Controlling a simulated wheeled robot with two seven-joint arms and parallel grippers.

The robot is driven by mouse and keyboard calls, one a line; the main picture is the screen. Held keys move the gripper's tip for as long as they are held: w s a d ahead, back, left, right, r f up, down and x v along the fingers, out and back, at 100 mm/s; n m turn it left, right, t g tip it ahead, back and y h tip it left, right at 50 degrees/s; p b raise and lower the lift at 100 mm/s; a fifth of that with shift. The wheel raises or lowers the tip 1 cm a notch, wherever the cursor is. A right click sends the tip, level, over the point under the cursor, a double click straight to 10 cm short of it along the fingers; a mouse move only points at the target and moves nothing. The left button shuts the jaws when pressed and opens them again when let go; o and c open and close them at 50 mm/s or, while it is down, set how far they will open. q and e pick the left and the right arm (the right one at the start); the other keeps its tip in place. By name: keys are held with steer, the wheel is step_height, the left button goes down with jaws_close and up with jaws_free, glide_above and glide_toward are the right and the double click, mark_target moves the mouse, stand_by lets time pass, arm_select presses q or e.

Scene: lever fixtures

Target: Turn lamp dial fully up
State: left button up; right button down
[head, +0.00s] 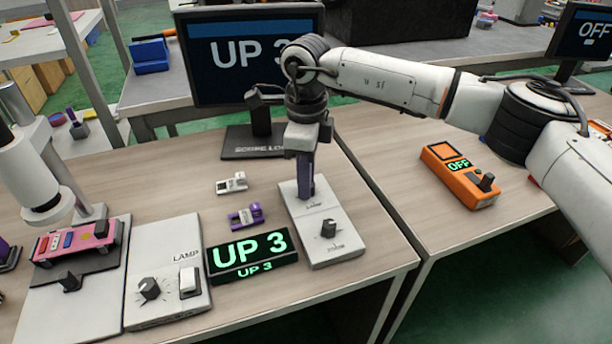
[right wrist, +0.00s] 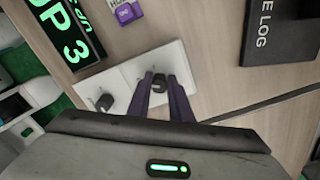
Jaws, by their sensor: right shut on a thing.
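A pale panel (head: 335,250) on the bench carries a "LAMP" label and a black dial (head: 328,228) near its front end. My right gripper (head: 306,194) points down at the back part of this panel, behind the label. In the right wrist view its purple fingers (right wrist: 164,84) are shut on a small dark knob, mostly hidden between them. The front dial (right wrist: 105,102) shows apart, to the left of the fingers. A green display (head: 252,255) beside the panel reads "UP 3". My left gripper is not in view.
A monitor (head: 248,55) behind also reads "UP 3". Another "LAMP" panel (head: 165,317) at the left has a knob and a rocker switch. Two small connectors lie by the display.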

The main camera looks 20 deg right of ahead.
steer(key=m, duration=0.3)
steer(key=m+p, duration=0.1)
steer(key=m, duration=0.2)
steer(key=shift+w+d+r+m, duration=0.1)
steer(key=shift+d+m, duration=0.05)
steer(key=shift+m, duration=0.15)
steer(key=m+p, duration=0.1)
steer(key=m, duration=0.2)
steer(key=shift+m, duration=0.4)
steer(key=shift+d+m, duration=0.1)
steer(key=shift+m, duration=0.7)
steer(key=c, duration=1.6)
jaws_free()
step_height(320, 180, up, 10)
steer(key=shift+r+p, duration=0.1)
steer(key=shift+p, duration=0.3)
